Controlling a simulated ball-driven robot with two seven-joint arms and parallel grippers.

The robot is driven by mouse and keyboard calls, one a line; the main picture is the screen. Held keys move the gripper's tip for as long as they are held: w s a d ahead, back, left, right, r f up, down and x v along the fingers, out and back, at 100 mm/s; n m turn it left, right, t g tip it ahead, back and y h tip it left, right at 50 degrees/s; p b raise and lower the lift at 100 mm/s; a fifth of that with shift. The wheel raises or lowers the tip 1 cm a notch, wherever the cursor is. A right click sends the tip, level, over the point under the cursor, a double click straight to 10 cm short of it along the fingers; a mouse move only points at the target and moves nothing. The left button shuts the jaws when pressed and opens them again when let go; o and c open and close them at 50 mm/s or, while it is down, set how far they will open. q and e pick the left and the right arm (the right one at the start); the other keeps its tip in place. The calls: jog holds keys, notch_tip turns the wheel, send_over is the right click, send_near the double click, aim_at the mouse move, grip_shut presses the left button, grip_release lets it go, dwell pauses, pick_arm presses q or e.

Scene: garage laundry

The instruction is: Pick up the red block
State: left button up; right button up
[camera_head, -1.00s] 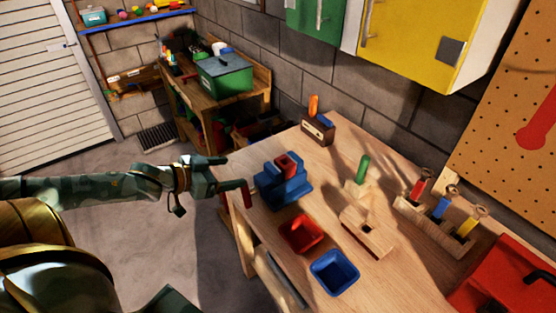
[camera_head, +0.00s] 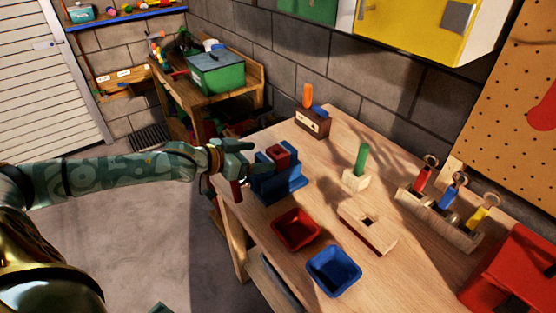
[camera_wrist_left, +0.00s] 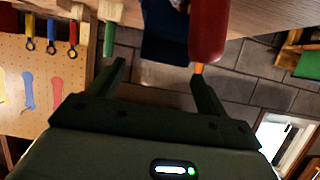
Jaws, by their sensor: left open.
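The red block (camera_head: 279,154) sits in the top of a blue vise (camera_head: 287,184) near the left edge of the wooden workbench. My left gripper (camera_head: 257,158) is just left of the block, its fingers level and reaching toward the vise. In the left wrist view the two dark fingers (camera_wrist_left: 158,80) are apart with nothing between them. A rounded red piece (camera_wrist_left: 208,30), which looks like the vise's red handle (camera_head: 236,191), and dark blue vise body (camera_wrist_left: 165,35) are close ahead there. I cannot make out the block in that view. My right gripper is not in view.
A red tray (camera_head: 296,242) and a blue tray (camera_head: 334,284) stand in front of the vise. A wooden block with a hole (camera_head: 367,235), a green peg (camera_head: 361,160) and a screwdriver rack (camera_head: 440,220) are to the right. A red toolbox (camera_head: 515,275) stands at far right.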

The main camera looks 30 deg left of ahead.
aim_at(280, 151)
pick_arm(q)
jog(key=shift+r+b+x, duration=0.15)
jog(key=shift+b+x, duration=0.25)
jog(key=shift+x, duration=0.9)
jog(key=shift+r+b+x, duration=0.15)
jog(key=shift+b+x, duration=0.2)
jog(key=shift+x, duration=0.95)
jog(key=shift+w, duration=0.1)
jog(key=c, duration=1.1)
